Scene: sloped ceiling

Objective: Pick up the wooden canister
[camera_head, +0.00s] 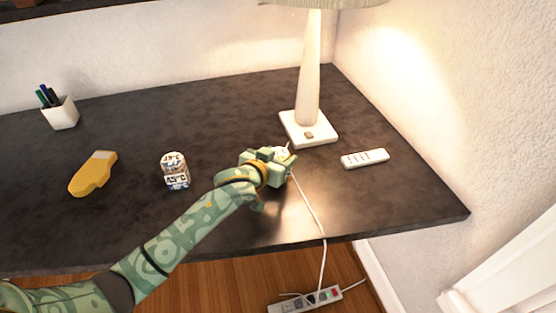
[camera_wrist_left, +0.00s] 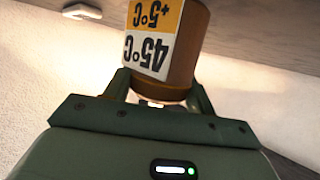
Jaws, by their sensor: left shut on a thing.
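The wooden canister (camera_wrist_left: 186,58) is brown with a white and orange label reading "45°C" and "+5°C", which appears upside down in the left wrist view. My left gripper (camera_wrist_left: 160,92) is shut on it, with one finger on each side of its near end. In the head view my left gripper (camera_head: 279,161) is over the right part of the dark desk, in front of the lamp base. There the gripper hides most of the canister. I cannot tell whether the canister touches the desk. My right gripper is not in view.
On the desk (camera_head: 120,225) are a lamp (camera_head: 309,130), a white remote (camera_head: 364,159), a patterned can (camera_head: 175,171), a yellow object (camera_head: 93,174) and a pen cup (camera_head: 61,113). A white cord runs over the front edge to a power strip (camera_head: 305,300). A wall stands at right.

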